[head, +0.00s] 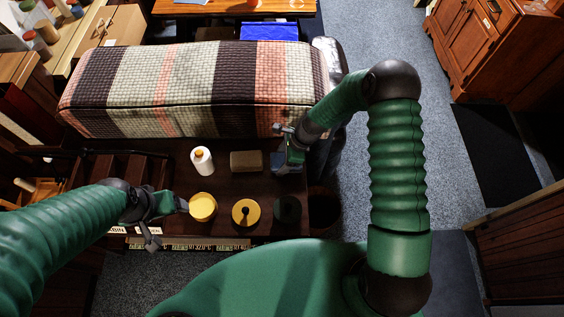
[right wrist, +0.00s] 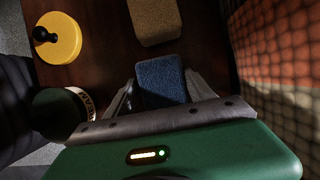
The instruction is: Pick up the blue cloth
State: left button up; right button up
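The blue cloth (right wrist: 162,82) is a dark blue, block-like pad with a rough surface. In the right wrist view it lies between the two fingers of my right gripper (right wrist: 160,78). A finger stands close along each side of it, and I cannot tell whether they touch it. In the head view my right gripper (head: 285,152) is low over the right part of the dark table and hides most of the cloth. My left gripper (head: 168,204) is beside a yellow jar at the table's front left, and its fingers are too small to judge.
On the dark table (head: 228,190) stand a white bottle (head: 202,161), a tan sponge (head: 246,161), a yellow jar (head: 203,207), a yellow lid with a black knob (head: 245,212) and a dark green jar (head: 287,209). A checked padded bench (head: 190,88) stands behind.

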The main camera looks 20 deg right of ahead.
aim_at(278, 159)
jog(key=shift+d, duration=0.15)
jog(key=shift+c, duration=1.2)
jog(key=shift+s+d+f, duration=0.1)
jog(key=shift+d, duration=0.55)
jog(key=shift+s+d+f, duration=0.1)
jog(key=shift+d, duration=0.5)
jog(key=c, duration=0.7)
jog(key=shift+o, duration=0.2)
jog(key=shift+w+a+r, duration=0.1)
jog(key=shift+a+r, duration=0.2)
jog(key=shift+a, duration=0.1)
jog(key=r, duration=0.5)
jog(key=shift+w+a+r, duration=0.25)
jog(key=shift+a+r, duration=0.1)
jog(key=shift+a, duration=0.05)
jog(key=v, duration=0.3)
jog(key=shift+a+r, duration=0.3)
jog(key=shift+r, duration=0.05)
jog(key=shift+d+r, duration=0.2)
jog(key=shift+r, duration=0.25)
pick_arm(q)
jog(key=shift+d+r, duration=0.25)
jog(key=shift+d, duration=0.35)
jog(key=shift+d+r, duration=0.2)
jog(key=shift+d, duration=0.35)
pick_arm(e)
jog(key=shift+a, duration=0.1)
